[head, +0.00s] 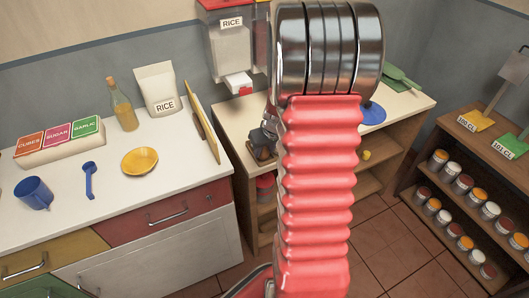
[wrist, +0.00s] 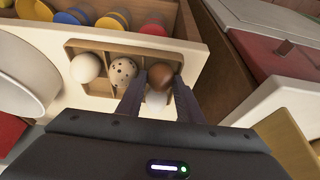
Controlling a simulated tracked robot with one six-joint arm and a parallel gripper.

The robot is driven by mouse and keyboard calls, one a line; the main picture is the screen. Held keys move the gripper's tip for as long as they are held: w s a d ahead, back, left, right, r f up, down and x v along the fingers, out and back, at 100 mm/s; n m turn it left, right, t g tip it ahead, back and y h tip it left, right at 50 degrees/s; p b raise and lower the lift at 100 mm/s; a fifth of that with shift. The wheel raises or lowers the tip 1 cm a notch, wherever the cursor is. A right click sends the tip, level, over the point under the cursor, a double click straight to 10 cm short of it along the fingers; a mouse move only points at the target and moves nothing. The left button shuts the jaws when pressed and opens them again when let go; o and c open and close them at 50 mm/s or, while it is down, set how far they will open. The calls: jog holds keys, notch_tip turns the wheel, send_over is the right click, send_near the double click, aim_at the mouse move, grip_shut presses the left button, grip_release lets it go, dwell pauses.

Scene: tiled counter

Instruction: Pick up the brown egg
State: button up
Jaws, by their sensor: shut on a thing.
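The brown egg (wrist: 160,76) is in the wrist view, at the right end of a tan divided tray (wrist: 68,50). My gripper (wrist: 160,84) is shut on it, with one dark finger on each side. A speckled egg (wrist: 123,71) and a white egg (wrist: 85,67) sit in the compartments to its left. I cannot tell whether the brown egg still touches the tray. In the head view, my red arm hides most of the gripper and the eggs.
In the head view, a white counter (head: 190,165) with a yellow bowl (head: 139,162) stands to the left.

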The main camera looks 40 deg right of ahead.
aim_at(265, 148)
jog(key=shift+r, duration=0.15)
notch_tip(265, 148, up, 10)
jog(key=shift+f, duration=0.1)
dwell(0.4)
jog(key=shift+d, duration=0.1)
dwell(0.5)
jog(key=shift+s+d+r, duration=0.25)
jog(key=shift+s+d, duration=1.2)
jog(key=shift+d, duration=3.85)
jog(key=shift+s+d+r, duration=0.3)
jog(key=shift+s+d, duration=1.15)
jog(key=shift+d, duration=3.8)
jog(key=shift+s+d+r, duration=0.25)
jog(key=shift+s+d, duration=1.2)
jog(key=shift+d, duration=3.85)
jog(key=shift+w, duration=0.15)
jog(key=shift+w, duration=0.25)
